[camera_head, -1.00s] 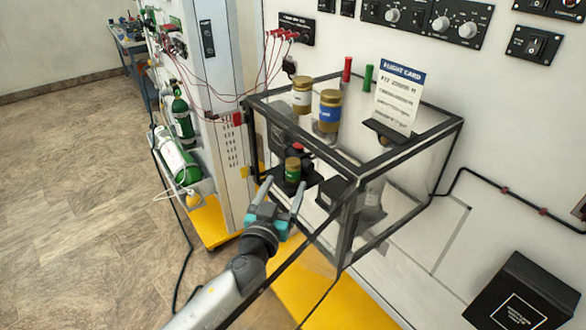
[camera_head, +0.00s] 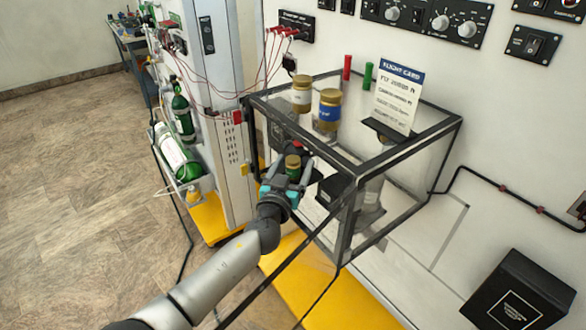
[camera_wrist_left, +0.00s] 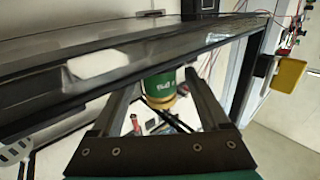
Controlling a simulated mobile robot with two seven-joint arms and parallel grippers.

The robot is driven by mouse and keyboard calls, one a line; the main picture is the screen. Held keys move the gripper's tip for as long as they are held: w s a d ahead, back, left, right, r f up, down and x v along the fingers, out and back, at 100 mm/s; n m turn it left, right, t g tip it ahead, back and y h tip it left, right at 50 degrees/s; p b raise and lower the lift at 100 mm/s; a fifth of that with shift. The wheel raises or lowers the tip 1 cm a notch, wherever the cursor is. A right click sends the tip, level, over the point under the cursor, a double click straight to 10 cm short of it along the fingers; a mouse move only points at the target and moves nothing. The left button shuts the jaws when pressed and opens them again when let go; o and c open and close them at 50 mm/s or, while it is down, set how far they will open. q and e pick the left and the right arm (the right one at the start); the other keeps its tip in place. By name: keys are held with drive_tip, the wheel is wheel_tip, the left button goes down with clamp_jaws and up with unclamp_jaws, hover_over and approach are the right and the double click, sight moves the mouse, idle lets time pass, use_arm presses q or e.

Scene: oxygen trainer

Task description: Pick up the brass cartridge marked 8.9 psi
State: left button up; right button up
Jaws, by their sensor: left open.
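A brass cartridge with a green label (camera_head: 293,167) stands upright inside the clear case; its label shows in the left wrist view (camera_wrist_left: 160,88), too small to read surely. My left gripper (camera_head: 289,172) is open at the case's left side, one finger on each side of this cartridge in the picture. In the left wrist view the cartridge shows between the fingertips (camera_wrist_left: 162,80); I see no contact. Two other brass cartridges, white-labelled (camera_head: 301,96) and blue-labelled (camera_head: 329,111), are higher, at the case's top. My right gripper is not in view.
The case's dark frame (camera_head: 400,154) stands close around the left gripper, and its edge (camera_wrist_left: 60,85) crosses the wrist view. A flight card (camera_head: 398,95), a red cylinder (camera_head: 347,67) and a green cylinder (camera_head: 367,76) stand near the top. A white cabinet (camera_head: 232,150) is left.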

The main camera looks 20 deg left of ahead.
use_arm(q)
clamp_jaws()
idle(0.7)
